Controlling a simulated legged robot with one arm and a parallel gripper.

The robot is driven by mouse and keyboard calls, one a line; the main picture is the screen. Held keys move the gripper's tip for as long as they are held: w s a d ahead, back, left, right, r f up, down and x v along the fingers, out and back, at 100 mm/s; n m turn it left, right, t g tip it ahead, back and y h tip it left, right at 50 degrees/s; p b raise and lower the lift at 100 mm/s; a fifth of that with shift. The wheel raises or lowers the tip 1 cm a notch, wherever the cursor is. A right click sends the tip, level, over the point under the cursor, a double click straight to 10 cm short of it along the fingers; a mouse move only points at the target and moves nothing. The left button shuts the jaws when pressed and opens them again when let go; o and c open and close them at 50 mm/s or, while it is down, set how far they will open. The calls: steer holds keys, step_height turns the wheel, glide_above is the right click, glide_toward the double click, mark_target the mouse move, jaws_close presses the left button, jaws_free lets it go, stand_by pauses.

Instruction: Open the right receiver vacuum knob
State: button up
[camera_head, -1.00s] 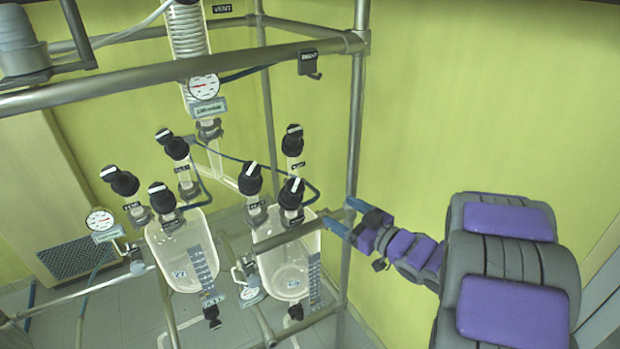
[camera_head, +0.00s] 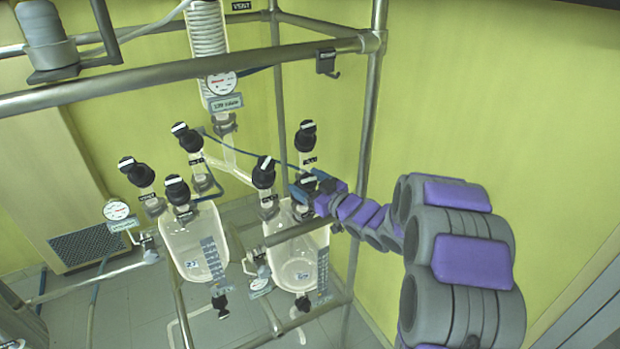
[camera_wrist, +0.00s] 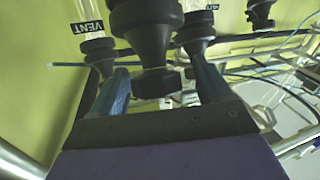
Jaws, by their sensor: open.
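The right receiver (camera_head: 297,262) is a clear glass vessel with three black knobs on top. They are a front-right knob (camera_head: 308,181), a left knob (camera_head: 264,172) and a back knob (camera_head: 306,135), each with a white mark. I cannot read which is the vacuum knob. My gripper (camera_head: 301,189) is at the front-right knob and partly covers it. In the wrist view a black knob (camera_wrist: 148,25) stands large in front of my gripper (camera_wrist: 158,72). Its lower end sits between the open blue fingers; contact is unclear. A VENT label (camera_wrist: 88,27) is beside another knob (camera_wrist: 97,50).
The left receiver (camera_head: 198,245) stands beside it with its own black knobs. A metal frame surrounds both; its upright post (camera_head: 368,120) is just right of my gripper and a top bar (camera_head: 170,80) crosses in front. Open room lies right, before the yellow wall.

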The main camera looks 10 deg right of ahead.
steer(key=shift+w+a+f, duration=0.2)
steer(key=shift+w+a, duration=0.3)
steer(key=shift+a, duration=0.1)
steer(key=shift+w+a+f, duration=0.15)
steer(key=shift+w+a, duration=0.35)
steer(key=shift+a, duration=0.1)
steer(key=shift+a+r, duration=0.15)
steer(key=shift+a, duration=0.15)
steer(key=shift+w+d, duration=0.2)
steer(key=shift+d, duration=1.55)
steer(key=shift+c, duration=0.2)
steer(key=shift+s+a+r, duration=0.1)
steer(key=shift+a, duration=0.85)
steer(key=c, duration=0.4)
steer(key=shift+c, duration=0.9)
steer(key=shift+d+f, duration=0.2)
steer(key=shift+d, duration=0.05)
steer(key=c, duration=0.3)
steer(key=shift+c, duration=0.2)
